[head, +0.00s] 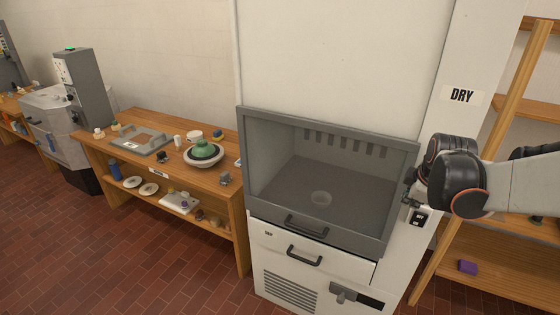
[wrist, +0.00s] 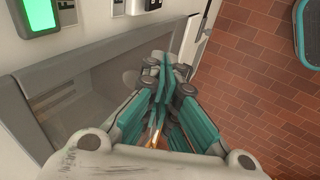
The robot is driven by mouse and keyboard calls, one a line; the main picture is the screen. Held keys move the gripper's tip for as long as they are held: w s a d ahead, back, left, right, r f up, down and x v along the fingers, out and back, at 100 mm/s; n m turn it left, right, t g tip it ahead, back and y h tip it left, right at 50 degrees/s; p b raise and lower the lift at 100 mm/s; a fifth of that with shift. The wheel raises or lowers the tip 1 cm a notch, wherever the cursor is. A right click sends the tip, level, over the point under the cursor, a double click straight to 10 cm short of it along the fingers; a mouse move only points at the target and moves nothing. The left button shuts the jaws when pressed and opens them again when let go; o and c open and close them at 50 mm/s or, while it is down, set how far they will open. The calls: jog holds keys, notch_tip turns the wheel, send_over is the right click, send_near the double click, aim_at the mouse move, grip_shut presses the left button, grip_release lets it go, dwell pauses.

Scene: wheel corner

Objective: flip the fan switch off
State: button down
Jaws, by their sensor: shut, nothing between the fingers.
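A small switch plate with a black label (head: 419,218) is on the white post right of the drying cabinet, just below my gripper (head: 409,188). The label is too small to read, and my gripper partly covers the area above it, so I cannot tell the lever's position. In the wrist view my gripper (wrist: 165,65) is shut and empty, its teal fingers together. Small white wall fittings (wrist: 140,5) with dark parts show beyond the fingertips at the top edge; I cannot tell which is the fan switch. I cannot tell whether the fingertips touch anything.
A lit green panel (wrist: 39,14) shows in the wrist view. A wooden table (head: 225,187) with pottery stands left, wooden shelves (head: 500,272) right. The brick floor in front is clear.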

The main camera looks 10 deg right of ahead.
aim_at(419, 217)
jog(key=shift+g+h, duration=0.3)
jog(key=shift+g, duration=0.3)
jog(key=s+d+f, duration=0.1)
jog(key=s, duration=0.1)
jog(key=s+d+f, duration=0.1)
jog(key=s+d, duration=0.1)
jog(key=shift+f, duration=0.15)
jog(key=w+d+f+b, duration=0.1)
jog(key=w+f, duration=0.1)
jog(key=f, duration=0.1)
jog(key=w+d+f+b, duration=0.1)
jog(key=w+d+f, duration=0.1)
jog(key=w+d+f+b, duration=0.1)
jog(key=w+f, duration=0.1)
jog(key=f, duration=0.1)
jog(key=shift+w+d+f+b, duration=0.1)
jog(key=shift+d+f+b, duration=0.2)
jog(key=shift+b, duration=0.1)
jog(key=shift+w+d+r, duration=0.1)
jog(key=shift+w+d, duration=0.1)
jog(key=shift+w, duration=0.1)
